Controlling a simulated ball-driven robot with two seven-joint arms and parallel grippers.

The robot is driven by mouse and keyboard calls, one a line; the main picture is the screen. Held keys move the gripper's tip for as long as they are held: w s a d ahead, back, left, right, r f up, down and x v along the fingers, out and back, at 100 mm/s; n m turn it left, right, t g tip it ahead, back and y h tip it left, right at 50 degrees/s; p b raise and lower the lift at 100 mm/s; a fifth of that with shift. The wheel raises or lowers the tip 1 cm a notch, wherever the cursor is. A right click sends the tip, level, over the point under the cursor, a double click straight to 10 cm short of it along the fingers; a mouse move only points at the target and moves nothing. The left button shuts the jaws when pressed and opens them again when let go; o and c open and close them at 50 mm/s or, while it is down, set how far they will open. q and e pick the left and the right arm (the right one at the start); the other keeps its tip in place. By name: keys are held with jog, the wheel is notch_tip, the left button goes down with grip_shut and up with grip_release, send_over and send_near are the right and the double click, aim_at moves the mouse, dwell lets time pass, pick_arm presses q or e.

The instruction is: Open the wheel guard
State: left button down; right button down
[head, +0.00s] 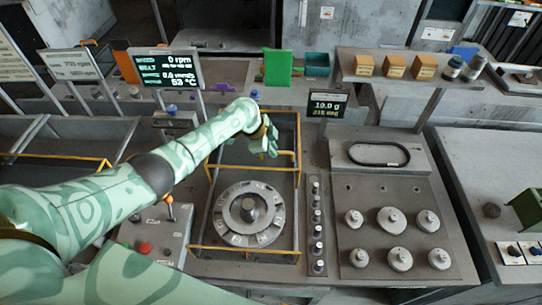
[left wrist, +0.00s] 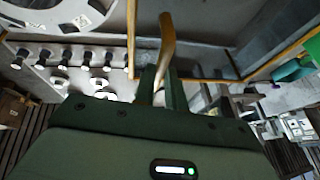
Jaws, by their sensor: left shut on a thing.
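The wheel guard (head: 252,168) is a yellow-edged frame around and behind the grey wheel (head: 248,190). The wheel shows through the frame, with numbered pads around its rim. My left gripper (head: 267,141) is at the upper right part of the guard, its arm reaching across from the left. In the left wrist view, my left gripper (left wrist: 164,88) is shut on the guard's yellow handle (left wrist: 166,42), which rises between the fingers. The grip is partly hidden by the wrist in the head view. I cannot tell how far the guard is swung. My right gripper is not in view.
A row of knobs (head: 317,228) runs right of the wheel. Several metal weights (head: 391,220) sit on a plate further right. A control box (head: 158,236) with a red button stands left. A small display (head: 327,104) stands close right of my gripper.

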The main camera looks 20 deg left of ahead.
pick_arm(q)
jog(key=shift+w+a+f, duration=0.1)
jog(key=shift+w+a, duration=0.05)
jog(key=shift+w, duration=0.35)
jog(key=shift+w+a, duration=0.1)
jog(key=shift+w, duration=0.4)
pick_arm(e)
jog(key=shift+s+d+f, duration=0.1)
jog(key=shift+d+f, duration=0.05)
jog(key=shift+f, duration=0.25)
pick_arm(q)
jog(key=c, duration=1.5)
grip_release()
jog(key=shift+o, duration=0.2)
